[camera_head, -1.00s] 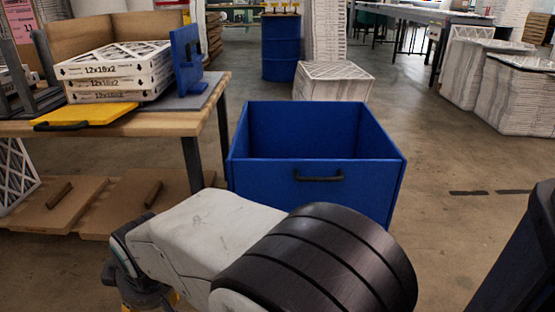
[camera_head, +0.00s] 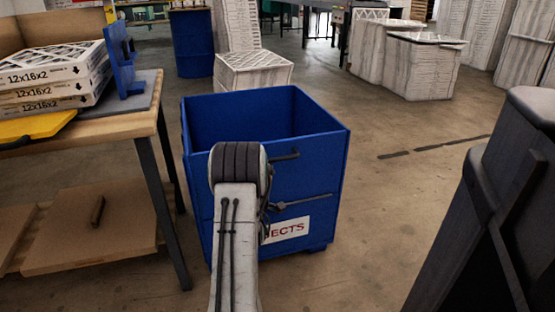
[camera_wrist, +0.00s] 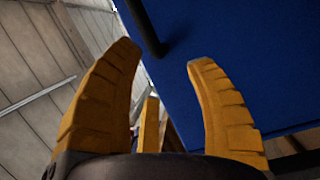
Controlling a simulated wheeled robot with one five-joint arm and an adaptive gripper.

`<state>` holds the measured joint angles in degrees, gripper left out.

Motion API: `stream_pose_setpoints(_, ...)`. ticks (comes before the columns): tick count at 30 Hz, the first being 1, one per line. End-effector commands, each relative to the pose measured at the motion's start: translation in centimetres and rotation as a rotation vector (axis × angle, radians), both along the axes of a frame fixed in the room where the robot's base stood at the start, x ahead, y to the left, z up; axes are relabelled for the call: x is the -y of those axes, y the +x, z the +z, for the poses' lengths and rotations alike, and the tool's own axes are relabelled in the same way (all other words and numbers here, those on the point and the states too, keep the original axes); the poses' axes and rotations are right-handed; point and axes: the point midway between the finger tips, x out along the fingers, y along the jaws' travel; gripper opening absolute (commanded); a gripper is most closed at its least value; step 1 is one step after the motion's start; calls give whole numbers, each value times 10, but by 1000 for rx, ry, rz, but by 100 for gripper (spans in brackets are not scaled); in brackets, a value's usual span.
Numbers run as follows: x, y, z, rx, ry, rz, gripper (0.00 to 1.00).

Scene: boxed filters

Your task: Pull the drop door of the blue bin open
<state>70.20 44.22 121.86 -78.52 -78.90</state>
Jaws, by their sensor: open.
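The blue bin (camera_head: 318,165) stands upright on the floor in the head view, open at the top. A dark handle (camera_head: 285,156) sits on its front face, partly hidden by my arm. A white label (camera_head: 287,230) ending in "ECTS" is lower on that face. My gripper is hidden behind my arm in the head view. In the wrist view my gripper (camera_wrist: 162,58) has its two yellow fingers spread and empty. The blue panel fills the upper right there, and a dark handle bar (camera_wrist: 148,30) lies just beyond the fingertips, between their lines. I cannot tell whether they touch.
A wooden workbench (camera_head: 120,115) with boxed filters (camera_head: 45,85) and a yellow tray (camera_head: 32,127) stands close to the bin's left. A blue drum (camera_head: 192,43) and white filter stacks (camera_head: 253,71) are behind. The floor (camera_head: 400,200) right of the bin is clear.

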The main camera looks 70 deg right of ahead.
Motion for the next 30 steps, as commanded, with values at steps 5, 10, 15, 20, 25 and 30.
stream_pose_setpoints(5,15,-44,-6,-54,-110,-86,50)
stream_pose_setpoints(10,22,-58,-7,-76,-156,-117,50)
stream_pose_setpoints(15,34,-57,-7,-78,-164,-120,50)
stream_pose_setpoints(20,50,-53,-1,-77,-163,-120,50)
stream_pose_setpoints(25,68,-48,3,-77,-161,-120,50)
stream_pose_setpoints(30,80,-45,4,-78,-159,-119,50)
